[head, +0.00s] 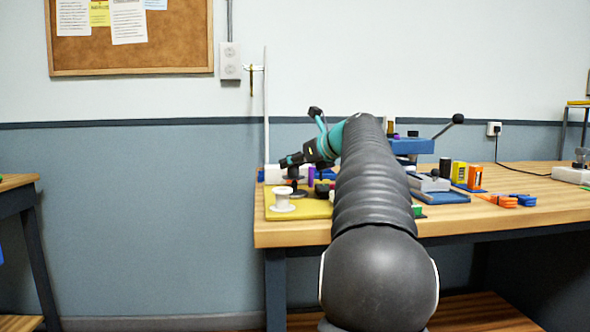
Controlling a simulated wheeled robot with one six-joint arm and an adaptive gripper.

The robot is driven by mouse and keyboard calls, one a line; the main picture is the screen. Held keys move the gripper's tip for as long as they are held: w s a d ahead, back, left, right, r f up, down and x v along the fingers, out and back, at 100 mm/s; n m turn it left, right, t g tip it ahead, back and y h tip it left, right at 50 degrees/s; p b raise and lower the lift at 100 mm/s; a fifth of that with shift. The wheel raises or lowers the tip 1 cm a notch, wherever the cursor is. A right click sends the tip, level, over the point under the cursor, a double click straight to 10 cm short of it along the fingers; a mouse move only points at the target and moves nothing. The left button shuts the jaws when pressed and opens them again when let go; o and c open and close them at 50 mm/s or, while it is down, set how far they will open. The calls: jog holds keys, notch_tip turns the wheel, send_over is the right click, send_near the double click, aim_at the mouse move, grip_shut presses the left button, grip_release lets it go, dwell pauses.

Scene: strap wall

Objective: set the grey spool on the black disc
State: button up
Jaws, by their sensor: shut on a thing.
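My gripper (287,163) reaches out to the left over the bench's left end. It is shut on a small dark grey piece just below the fingers, which looks like the grey spool (293,174); it is small and partly hidden by the fingers. A flat dark round shape, which looks like the black disc (298,194), lies beneath it near the yellow board's back edge. I cannot tell whether the held spool touches the disc.
Purple and blue pieces stand close behind. A blue-grey vise-like tool (411,147), small canisters (475,177) and orange pieces (499,200) occupy the bench (540,205) to the right. My arm hides its middle.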

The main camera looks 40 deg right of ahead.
jog(key=shift+f, duration=0.35)
jog(key=o, duration=1.1)
jog(key=shift+o, duration=0.2)
jog(key=shift+r, duration=0.1)
jog(key=shift+s+r, duration=0.2)
jog(key=shift+s, duration=0.05)
jog(key=p+v, duration=0.1)
jog(key=v, duration=1)
jog(key=shift+s, duration=0.25)
jog(key=shift+a, duration=0.1)
